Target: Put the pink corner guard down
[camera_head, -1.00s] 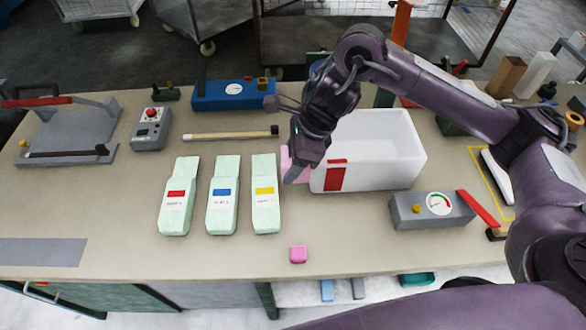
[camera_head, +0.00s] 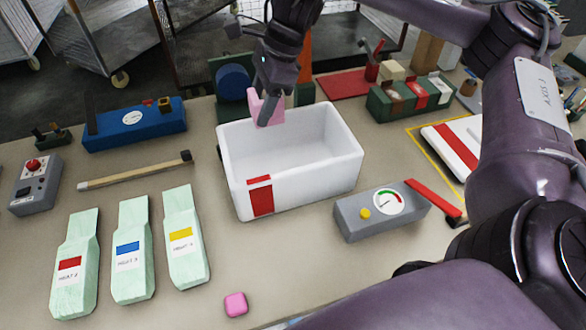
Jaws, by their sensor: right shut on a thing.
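The pink corner guard (camera_head: 266,107) is held by my right gripper (camera_head: 269,92), which is shut on it. The guard hangs over the back part of the white bin (camera_head: 341,171), near its rear wall. The bin has a red patch on its front and looks empty inside. I cannot tell whether the guard touches the bin's rim. My left gripper is not in view.
Three pale green pieces with red, blue and yellow labels (camera_head: 130,255) lie at the left. A small pink block (camera_head: 236,304) lies near the front. A grey gauge box (camera_head: 381,212) stands right of the bin. A blue device (camera_head: 134,127) stands behind a wooden stick (camera_head: 133,171).

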